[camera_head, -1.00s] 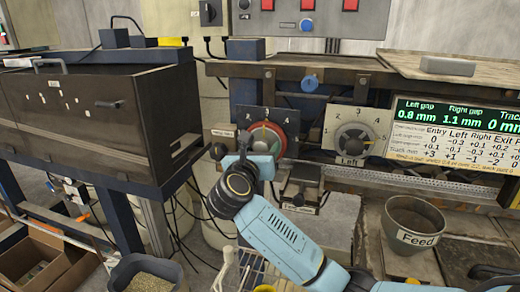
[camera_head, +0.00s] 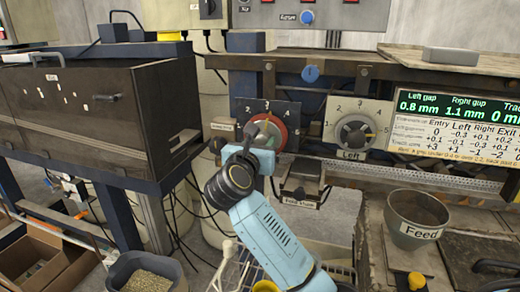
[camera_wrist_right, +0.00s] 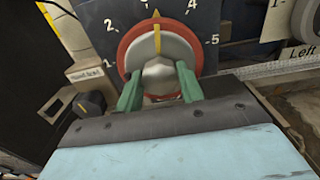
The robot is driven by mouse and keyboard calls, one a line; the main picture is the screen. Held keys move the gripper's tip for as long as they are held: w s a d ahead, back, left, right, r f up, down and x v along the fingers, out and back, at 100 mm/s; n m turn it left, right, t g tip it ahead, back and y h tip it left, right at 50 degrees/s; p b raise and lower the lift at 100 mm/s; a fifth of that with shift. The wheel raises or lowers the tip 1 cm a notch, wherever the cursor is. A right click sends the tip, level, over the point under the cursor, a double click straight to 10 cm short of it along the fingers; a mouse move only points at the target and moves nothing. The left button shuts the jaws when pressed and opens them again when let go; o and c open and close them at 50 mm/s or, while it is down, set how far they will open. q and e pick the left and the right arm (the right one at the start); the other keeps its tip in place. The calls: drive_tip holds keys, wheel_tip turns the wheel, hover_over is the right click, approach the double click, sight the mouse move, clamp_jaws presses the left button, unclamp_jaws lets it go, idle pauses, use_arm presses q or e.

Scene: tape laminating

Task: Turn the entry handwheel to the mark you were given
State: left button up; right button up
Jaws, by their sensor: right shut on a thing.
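The entry handwheel (camera_head: 289,134) is a red-rimmed wheel with a grey knob on a dark numbered plate (camera_head: 243,107). In the right wrist view the wheel (camera_wrist_right: 133,37) faces me, with numbers 1, 2, 4 and 5 legible around it. A yellow line on the grey knob and a yellow pointer on the rim both point up, between 2 and 4. My right gripper (camera_head: 262,143) is shut on the knob; in the wrist view its green fingers (camera_wrist_right: 159,88) sit on either side of it. My left gripper is not in view.
A second handwheel, labelled Left (camera_head: 354,134), stands to the right on a pale plate. A display board (camera_head: 455,125) shows gaps of 0.8 mm and 1.1 mm and a table. A dark box (camera_head: 95,115) stands left; a Feed bucket (camera_head: 416,218) is at lower right.

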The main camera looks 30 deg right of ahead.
drive_tip(key=shift+m+b, duration=3.1)
drive_tip(key=shift+b, duration=0.45)
drive_tip(key=o, duration=1)
drive_tip(key=shift+r, duration=0.1)
wheel_tip(320, 180, up, 10)
drive_tip(key=shift+f, duration=0.1)
drive_tip(key=shift+f, duration=0.1)
